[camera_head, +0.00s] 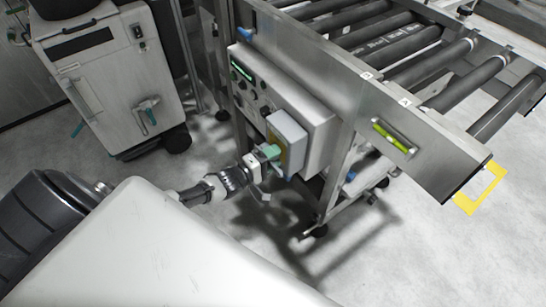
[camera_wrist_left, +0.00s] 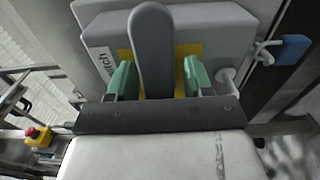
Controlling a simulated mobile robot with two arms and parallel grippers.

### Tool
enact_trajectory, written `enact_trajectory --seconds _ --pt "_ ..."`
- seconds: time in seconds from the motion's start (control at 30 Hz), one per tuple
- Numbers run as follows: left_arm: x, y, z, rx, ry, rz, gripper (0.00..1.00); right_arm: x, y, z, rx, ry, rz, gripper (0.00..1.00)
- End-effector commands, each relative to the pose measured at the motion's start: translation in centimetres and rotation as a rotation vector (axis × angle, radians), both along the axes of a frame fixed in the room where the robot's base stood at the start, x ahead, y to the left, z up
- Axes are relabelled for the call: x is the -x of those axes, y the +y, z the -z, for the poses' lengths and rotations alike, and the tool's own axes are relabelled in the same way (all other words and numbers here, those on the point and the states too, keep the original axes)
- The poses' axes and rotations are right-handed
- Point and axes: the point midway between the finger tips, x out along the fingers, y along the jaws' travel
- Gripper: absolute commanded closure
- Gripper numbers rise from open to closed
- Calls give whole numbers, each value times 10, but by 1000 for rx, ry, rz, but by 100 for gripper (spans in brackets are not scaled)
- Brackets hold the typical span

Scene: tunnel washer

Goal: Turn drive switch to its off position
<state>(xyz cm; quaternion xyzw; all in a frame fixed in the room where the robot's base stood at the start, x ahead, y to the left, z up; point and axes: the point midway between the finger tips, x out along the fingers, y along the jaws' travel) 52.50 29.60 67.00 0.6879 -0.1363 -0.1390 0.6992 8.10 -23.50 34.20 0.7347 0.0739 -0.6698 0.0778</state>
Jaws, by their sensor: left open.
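The drive switch is a grey box (camera_head: 288,132) on the front of the control cabinet below the conveyor. In the left wrist view its grey lever handle (camera_wrist_left: 152,40) stands upright in the picture against a yellow plate. A white label (camera_wrist_left: 103,65) ending in "itch" is left of the plate. My left gripper (camera_head: 270,153) is at the switch, and its green fingertips also show in the left wrist view (camera_wrist_left: 157,80). It is open, with one finger on each side of the handle and a gap visible on both sides. The handle's lower end is hidden behind the gripper body.
The control cabinet (camera_head: 318,128) carries a small lit display and several knobs. The roller conveyor's metal side rail (camera_head: 345,90) runs above it. A white machine (camera_head: 105,75) on wheels stands at the left. A red button (camera_wrist_left: 35,132) on yellow shows in the left wrist view. The floor in front is clear.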

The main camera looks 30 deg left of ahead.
Motion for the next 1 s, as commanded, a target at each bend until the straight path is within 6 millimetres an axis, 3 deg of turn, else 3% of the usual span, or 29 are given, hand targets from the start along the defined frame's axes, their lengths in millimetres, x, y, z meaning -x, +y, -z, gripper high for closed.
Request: enact_trajectory --seconds 0.17,0.63,1.0 --pt "9 4 1 -1 2 0 49 0 0 -1 0 0 0 57" --pt "88 37 1 -1 2 0 49 0 0 -4 0 1 0 57" --pt "100 42 0 0 0 0 49 0 0 -4 0 1 0 57"
